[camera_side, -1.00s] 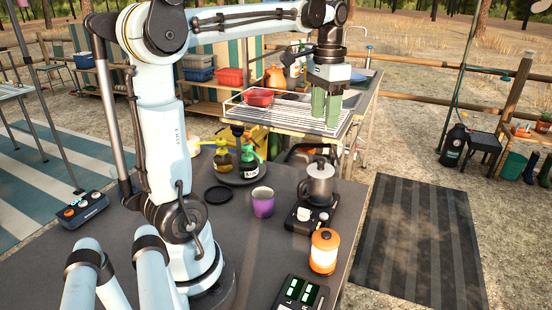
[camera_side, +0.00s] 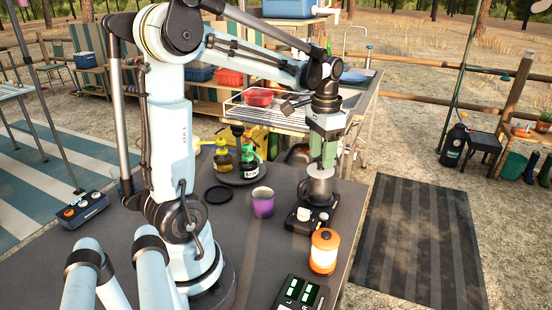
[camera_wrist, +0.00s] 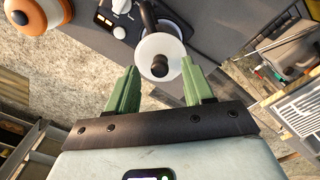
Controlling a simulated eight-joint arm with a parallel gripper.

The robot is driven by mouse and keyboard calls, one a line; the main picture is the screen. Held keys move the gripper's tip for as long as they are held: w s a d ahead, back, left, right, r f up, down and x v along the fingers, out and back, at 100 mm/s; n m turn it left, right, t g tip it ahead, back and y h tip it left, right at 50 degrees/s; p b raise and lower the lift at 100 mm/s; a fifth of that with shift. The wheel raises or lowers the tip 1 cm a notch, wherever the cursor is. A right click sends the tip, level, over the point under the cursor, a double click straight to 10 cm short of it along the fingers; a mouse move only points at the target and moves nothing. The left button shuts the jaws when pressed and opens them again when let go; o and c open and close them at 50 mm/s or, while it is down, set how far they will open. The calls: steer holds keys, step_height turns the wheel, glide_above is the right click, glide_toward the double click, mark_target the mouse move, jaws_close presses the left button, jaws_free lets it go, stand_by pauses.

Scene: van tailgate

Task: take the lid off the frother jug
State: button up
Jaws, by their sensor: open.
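The frother jug (camera_side: 317,191) is a dark grey pot. It stands upright on its black base (camera_side: 306,219) near the right edge of the dark table. Its lid (camera_wrist: 146,53) is a pale disc with a dark knob (camera_wrist: 159,66) at the centre, seen from above in the wrist view. The jug's dark handle (camera_wrist: 149,17) points to the top of that view.
An orange lantern (camera_side: 323,252) stands in front of the base. A purple cup (camera_side: 263,203) and a flat black disc (camera_side: 219,195) are to the left. Pump bottles (camera_side: 247,165) stand on a round tray behind. A wire rack (camera_side: 280,118) is at the back.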

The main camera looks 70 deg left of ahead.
steer(key=shift+f, duration=0.8)
jaws_close()
steer(key=shift+r, duration=0.15)
